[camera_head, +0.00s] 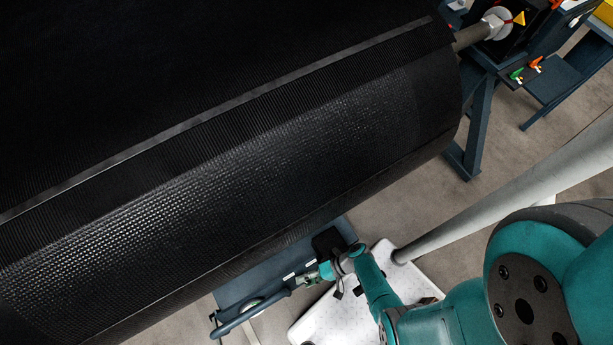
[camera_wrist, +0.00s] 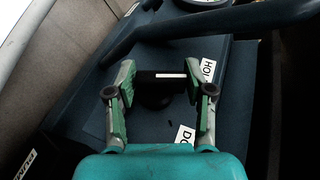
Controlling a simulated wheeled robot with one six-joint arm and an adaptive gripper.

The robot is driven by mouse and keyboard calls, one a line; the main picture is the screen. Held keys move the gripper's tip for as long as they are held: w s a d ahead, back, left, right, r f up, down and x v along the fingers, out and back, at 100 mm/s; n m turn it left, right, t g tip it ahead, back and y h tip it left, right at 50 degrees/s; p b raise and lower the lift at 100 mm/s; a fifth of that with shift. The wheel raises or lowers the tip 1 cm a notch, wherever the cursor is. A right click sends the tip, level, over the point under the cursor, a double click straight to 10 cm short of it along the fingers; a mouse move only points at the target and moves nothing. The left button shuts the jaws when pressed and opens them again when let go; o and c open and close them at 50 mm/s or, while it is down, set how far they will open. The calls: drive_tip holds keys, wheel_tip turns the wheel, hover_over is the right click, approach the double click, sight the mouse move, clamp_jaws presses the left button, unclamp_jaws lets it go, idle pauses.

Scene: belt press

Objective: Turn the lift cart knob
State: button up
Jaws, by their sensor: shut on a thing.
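The lift cart knob (camera_wrist: 152,88) is black with a white stripe on its bar, which lies roughly crosswise between my fingers in the wrist view. My gripper (camera_wrist: 161,78) has green finger pads, one on each side of the knob, and is shut on it. The knob sits on the dark blue lift cart panel (camera_wrist: 232,100). A label starting "HO" (camera_wrist: 207,70) is right of the knob, and one starting "DO" (camera_wrist: 184,138) is nearer me, partly hidden. In the head view my gripper (camera_head: 326,271) is at the lift cart (camera_head: 255,278); the knob cannot be made out there.
A large black belt roll (camera_head: 250,150) fills the upper left of the head view, close above the cart. The cart's tubular handle (camera_head: 250,317) runs beside my gripper. Stands and a machine with coloured valves (camera_head: 525,72) are at the upper right.

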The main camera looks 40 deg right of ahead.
drive_tip(key=shift+w, duration=0.1)
drive_tip(key=o, duration=1.1)
drive_tip(key=shift+r, duration=0.15)
drive_tip(key=shift+r, duration=4.9)
